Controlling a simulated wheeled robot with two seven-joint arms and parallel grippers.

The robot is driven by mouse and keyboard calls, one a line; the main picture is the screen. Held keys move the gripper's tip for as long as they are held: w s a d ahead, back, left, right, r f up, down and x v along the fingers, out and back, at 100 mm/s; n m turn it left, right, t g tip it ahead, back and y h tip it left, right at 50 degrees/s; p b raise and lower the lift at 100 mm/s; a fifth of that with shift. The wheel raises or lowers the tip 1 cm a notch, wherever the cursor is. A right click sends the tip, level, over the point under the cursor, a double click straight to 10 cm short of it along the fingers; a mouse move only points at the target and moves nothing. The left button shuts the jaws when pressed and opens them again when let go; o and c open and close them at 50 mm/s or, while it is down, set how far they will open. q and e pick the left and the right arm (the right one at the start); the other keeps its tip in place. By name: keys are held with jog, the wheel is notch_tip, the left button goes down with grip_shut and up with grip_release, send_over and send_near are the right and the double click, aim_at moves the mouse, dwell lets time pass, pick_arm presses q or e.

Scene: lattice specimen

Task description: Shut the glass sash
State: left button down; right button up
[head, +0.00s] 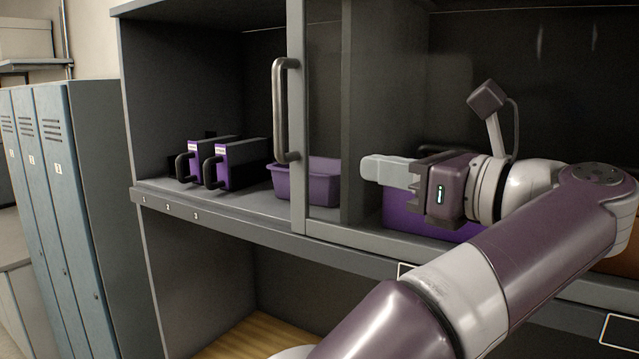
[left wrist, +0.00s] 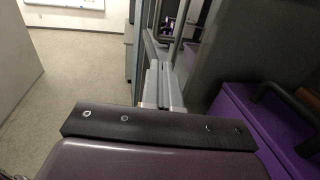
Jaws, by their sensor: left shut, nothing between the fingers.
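The glass sash (head: 297,200) is a sliding pane in a grey frame on the front of the cabinet. Its upright left stile bears a dark, curved vertical handle (head: 281,110). The pane covers the middle of the cabinet, and the bay to the left of the stile is open. My left gripper (head: 364,168) is shut and empty, its pale fingers pointing left. It is to the right of the handle, apart from it, and appears to be in front of the glass. Its fingers also show in the left wrist view (left wrist: 158,84). My right gripper is not in view.
Two purple-and-dark boxes with handles (head: 235,165) stand in the open left bay. A purple bin (head: 322,187) sits behind the stile, and a larger purple container (head: 405,218) is behind my gripper. Blue lockers (head: 60,200) stand at the left.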

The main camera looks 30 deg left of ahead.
pick_arm(q)
jog(key=s, duration=0.1)
jog(key=p, duration=0.2)
send_near(282, 156)
jog(key=p+x, duration=0.1)
jog(key=x, duration=0.1)
jog(key=p+x, duration=0.3)
jog(key=shift+a+r, duration=0.35)
jog(key=shift+w+a+f, duration=0.25)
jog(key=shift+w+a, duration=0.1)
jog(key=shift+a, duration=0.15)
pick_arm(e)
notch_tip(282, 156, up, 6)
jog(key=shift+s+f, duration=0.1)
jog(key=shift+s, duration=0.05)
pick_arm(q)
jog(key=shift+s, duration=0.15)
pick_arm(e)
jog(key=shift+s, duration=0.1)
pick_arm(q)
jog(key=shift+a, duration=0.1)
